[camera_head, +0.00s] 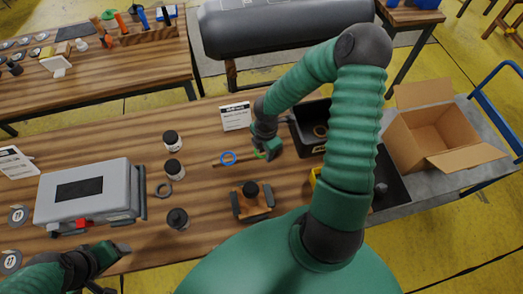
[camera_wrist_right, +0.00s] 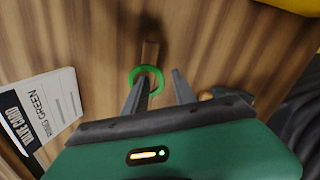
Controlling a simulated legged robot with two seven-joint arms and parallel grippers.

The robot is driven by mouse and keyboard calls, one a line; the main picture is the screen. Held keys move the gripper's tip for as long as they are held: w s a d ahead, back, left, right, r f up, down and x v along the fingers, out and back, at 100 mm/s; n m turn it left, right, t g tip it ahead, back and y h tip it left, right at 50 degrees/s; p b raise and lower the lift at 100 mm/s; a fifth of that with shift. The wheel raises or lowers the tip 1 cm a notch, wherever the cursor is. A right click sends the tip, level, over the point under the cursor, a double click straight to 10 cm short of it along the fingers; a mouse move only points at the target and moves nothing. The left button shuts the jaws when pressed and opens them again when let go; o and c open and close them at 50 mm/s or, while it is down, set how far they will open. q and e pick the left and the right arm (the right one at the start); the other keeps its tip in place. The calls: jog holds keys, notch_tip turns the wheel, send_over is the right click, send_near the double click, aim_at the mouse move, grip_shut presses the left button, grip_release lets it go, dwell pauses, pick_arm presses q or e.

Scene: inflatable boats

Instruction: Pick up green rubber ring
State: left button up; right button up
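My right gripper (camera_wrist_right: 160,80) is open and empty above the table. Its left finger overlaps the ring in the wrist view, and its right finger is apart to the ring's right. I cannot tell whether the left finger touches it. My left gripper (camera_head: 115,268) is at the lower left, fingers apart and empty.
A blue ring (camera_head: 228,152) lies left of the green one. A white card (camera_head: 236,116) stands behind; a black bin (camera_head: 306,139) is right. A wooden block device (camera_head: 250,204) stands in front. Jars (camera_head: 173,169) and a grey machine (camera_head: 85,193) are left. An open carton (camera_head: 430,130) is far right.

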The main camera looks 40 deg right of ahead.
grip_shut()
